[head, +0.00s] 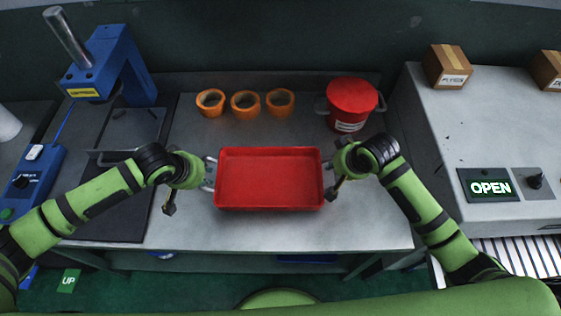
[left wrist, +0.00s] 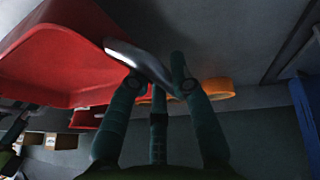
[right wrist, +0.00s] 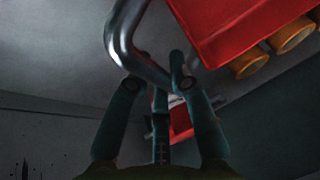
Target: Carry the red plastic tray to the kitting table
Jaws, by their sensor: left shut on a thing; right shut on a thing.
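The red plastic tray (head: 269,180) is empty and sits at the middle of the grey table, near its front edge. It has a metal handle on each short side. My left gripper (head: 207,172) is shut on the left handle, and the left wrist view shows the fingers around that metal handle (left wrist: 138,60). My right gripper (head: 334,172) is shut on the right handle, which shows in the right wrist view (right wrist: 130,45). The tray looks level. I cannot tell whether its bottom touches the table. The kitting table cannot be made out for certain.
Several orange rings (head: 245,104) and a red lidded pot (head: 351,104) stand behind the tray. A blue press (head: 105,65) is at the left. A grey machine with an OPEN sign (head: 490,187) and cardboard boxes (head: 447,67) is at the right. Green floor (head: 190,288) lies in front.

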